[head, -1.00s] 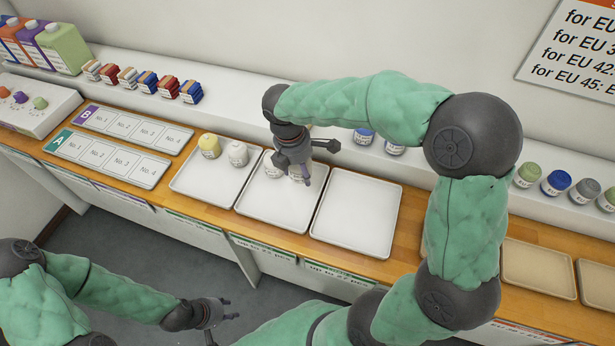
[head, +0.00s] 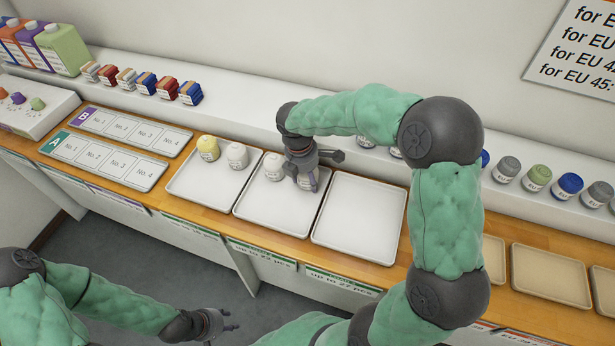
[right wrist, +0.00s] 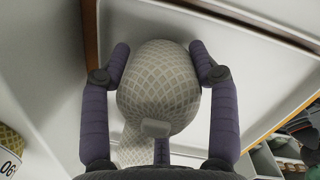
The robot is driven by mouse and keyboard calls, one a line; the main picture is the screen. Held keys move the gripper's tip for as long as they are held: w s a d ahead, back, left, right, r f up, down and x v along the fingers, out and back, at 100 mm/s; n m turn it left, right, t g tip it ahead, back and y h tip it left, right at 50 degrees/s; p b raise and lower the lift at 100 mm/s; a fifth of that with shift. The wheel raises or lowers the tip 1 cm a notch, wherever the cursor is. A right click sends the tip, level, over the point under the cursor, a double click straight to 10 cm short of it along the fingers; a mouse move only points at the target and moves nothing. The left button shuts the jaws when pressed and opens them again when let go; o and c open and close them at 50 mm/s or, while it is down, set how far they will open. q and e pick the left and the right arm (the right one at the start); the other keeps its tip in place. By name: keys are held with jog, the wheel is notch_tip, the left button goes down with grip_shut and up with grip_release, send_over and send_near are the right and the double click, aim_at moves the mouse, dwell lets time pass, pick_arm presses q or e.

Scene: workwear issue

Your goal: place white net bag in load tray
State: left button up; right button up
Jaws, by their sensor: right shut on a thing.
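My right gripper (head: 308,182) is shut on a white net bag (right wrist: 158,85), a rounded bag with a grid pattern. In the head view it is low over the right part of the middle white tray (head: 270,216); whether the bag touches the tray is hidden. Another white bag (head: 273,167) stands in that tray, left of my gripper. In the right wrist view the held bag sits between both fingers, with a patterned patch below it. My left gripper (head: 228,321) is empty, its fingers apart, over the floor at bottom left.
The left tray (head: 205,193) holds a yellow bag (head: 208,147) and a white bag (head: 236,155). The right tray (head: 359,218) is empty. A white shelf ledge behind bears stacked coloured packs (head: 147,84) and several coloured bags (head: 569,184).

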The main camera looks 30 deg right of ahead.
jog(key=shift+f, duration=0.1)
jog(key=o, duration=1.2)
jog(key=r+p, duration=0.1)
jog(key=r, duration=0.3)
jog(key=a+r+p, duration=0.1)
jog(key=r, duration=0.3)
jog(key=r+p, duration=0.2)
jog(key=r, duration=0.2)
jog(key=shift+a+r, duration=0.1)
jog(key=shift+a, duration=0.25)
